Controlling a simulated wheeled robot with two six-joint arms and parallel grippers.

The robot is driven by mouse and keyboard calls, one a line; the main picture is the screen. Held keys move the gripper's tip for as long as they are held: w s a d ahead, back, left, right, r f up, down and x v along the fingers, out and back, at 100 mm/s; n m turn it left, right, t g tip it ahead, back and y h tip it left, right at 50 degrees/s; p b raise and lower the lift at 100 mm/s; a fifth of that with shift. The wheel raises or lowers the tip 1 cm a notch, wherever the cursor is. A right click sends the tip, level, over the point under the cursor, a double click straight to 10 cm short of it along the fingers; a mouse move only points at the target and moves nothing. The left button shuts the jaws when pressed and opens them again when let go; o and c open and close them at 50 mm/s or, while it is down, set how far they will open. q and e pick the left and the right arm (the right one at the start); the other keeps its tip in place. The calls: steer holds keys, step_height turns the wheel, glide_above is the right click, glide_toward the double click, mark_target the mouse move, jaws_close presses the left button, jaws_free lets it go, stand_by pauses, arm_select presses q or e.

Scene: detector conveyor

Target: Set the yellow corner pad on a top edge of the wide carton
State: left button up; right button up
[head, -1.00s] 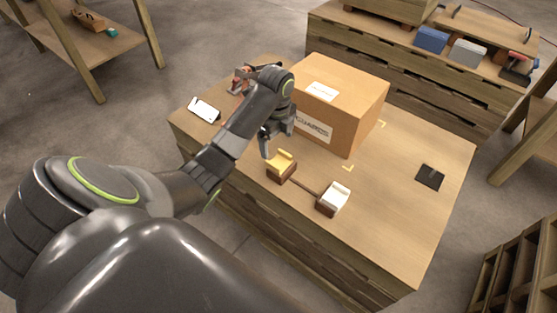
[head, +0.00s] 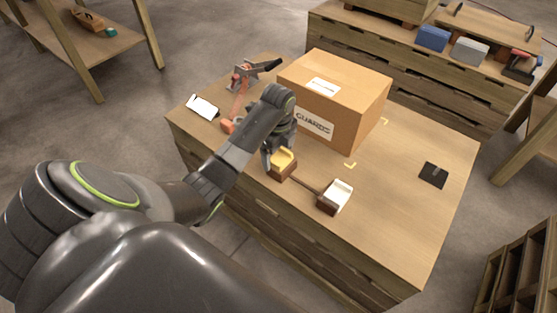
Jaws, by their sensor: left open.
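The yellow corner pad (head: 284,157) rests on a small brown wooden stand on the workbench, in front of the carton. The wide carton (head: 351,106) is closed and stands upright at the back of the bench, with a white label on top and a printed label on its front. My left gripper (head: 268,158) is open, pointing down right at the left side of the yellow pad. Whether it touches the pad is unclear, and its far finger is partly hidden. My right gripper is not in view.
A tape dispenser (head: 241,82) and a white-faced device (head: 203,106) lie left of the carton. A black flat item (head: 433,175) lies at right. The bench's front right is clear.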

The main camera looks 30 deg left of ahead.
mark_target(279, 159)
arm_select(q)
steer(key=c, duration=1.1)
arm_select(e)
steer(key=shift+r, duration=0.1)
